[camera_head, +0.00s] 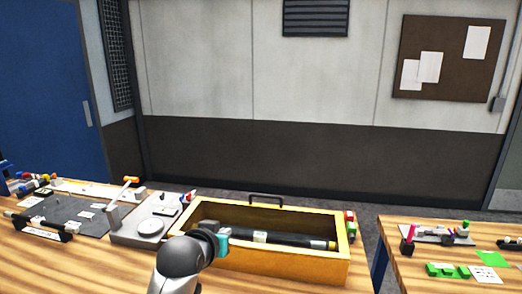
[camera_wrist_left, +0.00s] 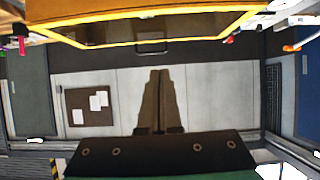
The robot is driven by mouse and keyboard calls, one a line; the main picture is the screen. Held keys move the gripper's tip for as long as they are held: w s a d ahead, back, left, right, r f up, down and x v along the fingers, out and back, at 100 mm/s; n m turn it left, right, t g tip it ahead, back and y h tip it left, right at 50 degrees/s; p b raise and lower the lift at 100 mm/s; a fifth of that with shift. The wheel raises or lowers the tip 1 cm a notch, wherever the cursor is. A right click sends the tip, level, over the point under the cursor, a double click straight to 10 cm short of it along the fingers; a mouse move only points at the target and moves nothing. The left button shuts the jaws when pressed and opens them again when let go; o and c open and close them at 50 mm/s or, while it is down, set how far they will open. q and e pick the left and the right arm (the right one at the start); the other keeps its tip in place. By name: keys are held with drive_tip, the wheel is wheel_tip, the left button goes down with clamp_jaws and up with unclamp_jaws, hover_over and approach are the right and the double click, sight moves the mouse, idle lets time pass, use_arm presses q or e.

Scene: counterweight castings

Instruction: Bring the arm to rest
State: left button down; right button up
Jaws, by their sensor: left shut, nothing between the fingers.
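My left arm comes in from the bottom of the head view. Its left gripper (camera_head: 222,243) is near the front left of a yellow box and partly hidden by the wrist. In the left wrist view the two fingers (camera_wrist_left: 158,76) are together and empty, with the wall behind them. My right gripper is in neither view.
The open yellow box (camera_head: 290,265) holds a dark cylinder (camera_head: 290,239) with a pale band. To its left are a grey fixture plate (camera_head: 128,233) and a dark mat (camera_head: 75,215). A second table (camera_head: 410,271) stands at right, past a gap.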

use_arm(q)
drive_tip(key=s+a+f+g+y, duration=0.1)
drive_tip(key=s+a+f+g, duration=0.1)
drive_tip(key=s+f, duration=0.6)
drive_tip(key=s+a+f+g, duration=0.25)
drive_tip(key=s+f, duration=0.25)
drive_tip(key=s, duration=0.5)
drive_tip(key=s+a+f+g+y, duration=0.1)
drive_tip(key=s+a+f+g, duration=0.1)
drive_tip(key=s, duration=0.7)
drive_tip(key=s+a+f+g, duration=0.1)
drive_tip(key=s+f+g, duration=0.1)
drive_tip(key=s, duration=0.7)
wheel_tip(320, 180, down, 27)
drive_tip(key=s+g+b, duration=0.1)
drive_tip(key=b, duration=0.6)
drive_tip(key=s+a+f+b, duration=0.1)
drive_tip(key=s+f+b, duration=0.2)
drive_tip(key=s+f, duration=0.5)
drive_tip(key=s+a+f+g+b, duration=0.1)
drive_tip(key=s+f+b, duration=0.2)
drive_tip(key=s+f, duration=0.5)
wheel_tip(320, 180, down, 6)
drive_tip(key=shift+s+a+f+m, duration=0.1)
drive_tip(key=shift+s+a+m, duration=0.1)
drive_tip(key=shift+a+m, duration=0.15)
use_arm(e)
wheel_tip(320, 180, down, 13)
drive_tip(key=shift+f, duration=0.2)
